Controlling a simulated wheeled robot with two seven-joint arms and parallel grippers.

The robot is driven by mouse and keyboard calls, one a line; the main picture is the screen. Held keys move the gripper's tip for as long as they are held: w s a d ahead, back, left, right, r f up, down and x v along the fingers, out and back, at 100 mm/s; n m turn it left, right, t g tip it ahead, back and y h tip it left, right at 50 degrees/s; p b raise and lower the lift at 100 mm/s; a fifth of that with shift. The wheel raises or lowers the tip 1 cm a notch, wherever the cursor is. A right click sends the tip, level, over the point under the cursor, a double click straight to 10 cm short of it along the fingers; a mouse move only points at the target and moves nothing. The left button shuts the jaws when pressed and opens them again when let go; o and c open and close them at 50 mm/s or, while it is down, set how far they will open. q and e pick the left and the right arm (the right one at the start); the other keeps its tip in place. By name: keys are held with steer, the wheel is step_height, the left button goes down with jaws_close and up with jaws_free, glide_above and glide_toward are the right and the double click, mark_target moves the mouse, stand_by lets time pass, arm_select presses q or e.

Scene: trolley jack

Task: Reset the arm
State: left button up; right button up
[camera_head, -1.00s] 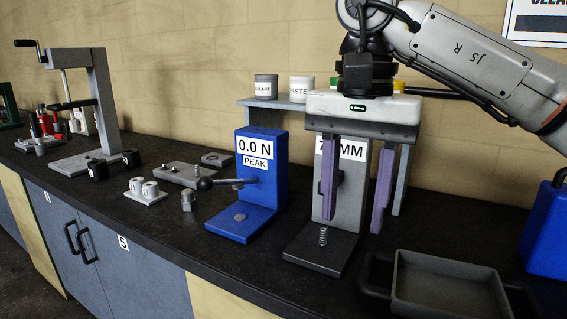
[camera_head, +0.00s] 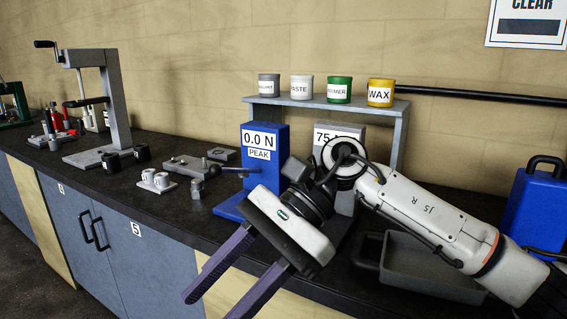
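My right arm comes in from the right across the bench. My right gripper (camera_head: 222,296) points down and left, its two purple fingers spread apart with nothing between them, in front of the bench's front edge. The white gripper body covers part of the blue force gauge stand (camera_head: 264,145), which reads 0.0 N PEAK. My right wrist hides most of the grey gauge stand (camera_head: 338,132) marked 75. My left gripper is not in view.
A grey tray (camera_head: 425,262) lies under my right forearm. A blue case (camera_head: 535,205) stands at the right. Labelled pots line a shelf (camera_head: 325,103) behind. A crank press (camera_head: 118,100) and small parts stand at the left. Cabinets (camera_head: 150,255) lie below the bench.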

steer(key=s+a+r+m+g+y, duration=0.1)
steer(key=a+r+m+y, duration=0.3)
steer(key=m+y, duration=0.5)
steer(key=w+d+f+m+t+y, duration=0.1)
steer(key=w+d+f+m+t, duration=0.3)
steer(key=m+t, duration=0.7)
steer(key=w+d+f+m+t+y, duration=0.3)
steer(key=w+m+t, duration=0.4)
steer(key=m, duration=0.7)
steer(key=d+f+m+t+h, duration=0.6)
steer(key=f+m+h, duration=0.4)
steer(key=f+m, duration=0.2)
steer(key=s+d+f+m+g+h, duration=0.1)
steer(key=s+d+f+m+h, duration=0.25)
steer(key=f, duration=0.45)
steer(key=s+d+f+m+g+h, duration=0.25)
steer(key=d+f+m, duration=0.25)
steer(key=f, duration=0.3)
steer(key=s+d+f+m+g+h, duration=0.1)
steer(key=s+d+f+m+g, duration=0.1)
steer(key=s+f, duration=0.5)
steer(key=s+d+f+m+g+h, duration=0.2)
steer(key=s+d+f+m+g, duration=0.1)
steer(key=s+f, duration=0.4)
steer(key=shift+s+d+f+m+h, duration=0.3)
steer(key=shift+s+d+m, duration=0.6)
steer(key=shift+d, duration=0.35)
